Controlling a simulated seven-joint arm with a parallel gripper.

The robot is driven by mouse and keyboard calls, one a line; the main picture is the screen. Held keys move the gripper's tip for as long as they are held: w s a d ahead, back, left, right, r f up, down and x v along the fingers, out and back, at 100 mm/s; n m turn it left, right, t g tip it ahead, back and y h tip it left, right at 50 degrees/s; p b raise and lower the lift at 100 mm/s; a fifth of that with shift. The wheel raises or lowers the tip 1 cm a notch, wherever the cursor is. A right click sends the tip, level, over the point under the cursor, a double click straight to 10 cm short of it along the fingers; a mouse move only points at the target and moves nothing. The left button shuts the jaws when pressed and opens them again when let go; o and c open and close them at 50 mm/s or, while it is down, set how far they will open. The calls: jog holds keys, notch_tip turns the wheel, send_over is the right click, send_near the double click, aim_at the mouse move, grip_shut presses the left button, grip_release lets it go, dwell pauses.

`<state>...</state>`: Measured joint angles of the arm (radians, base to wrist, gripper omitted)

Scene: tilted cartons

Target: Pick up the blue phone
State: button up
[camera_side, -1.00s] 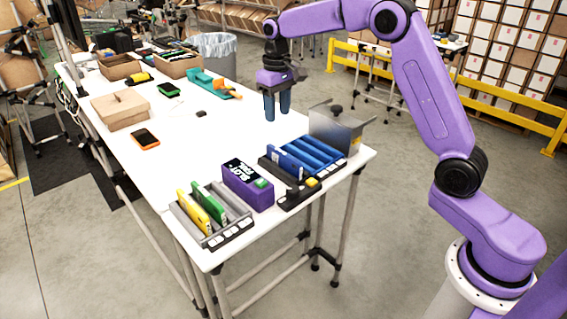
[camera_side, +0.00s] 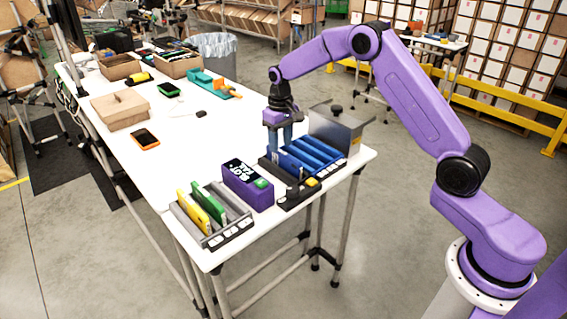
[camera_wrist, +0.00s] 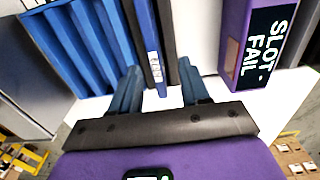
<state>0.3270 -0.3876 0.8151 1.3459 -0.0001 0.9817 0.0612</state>
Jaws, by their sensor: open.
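The wrist view shows the phone (camera_wrist: 152,45) as a narrow blue edge with a white label. My gripper (camera_side: 279,148) points down just behind and above the phone. In the wrist view its two blue fingers are apart, one on each side of the phone in the picture, with gaps on both sides. The gripper is open and empty. I cannot tell whether the fingertips are below the phone's top.
A purple box reading "SLOT-FAIL" (camera_side: 247,185) stands left of the rack. Beyond it is a grey rack (camera_side: 222,226) with a yellow and a green phone. A metal box (camera_side: 338,132) stands close on the right. The table's middle is mostly clear, with an orange-edged phone (camera_side: 145,139).

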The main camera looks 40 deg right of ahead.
aim_at(282, 152)
jog(key=shift+d+f, duration=0.2)
jog(key=shift+f, duration=1.3)
jog(key=shift+d+f, duration=0.15)
jog(key=shift+f, duration=1.3)
grip_shut()
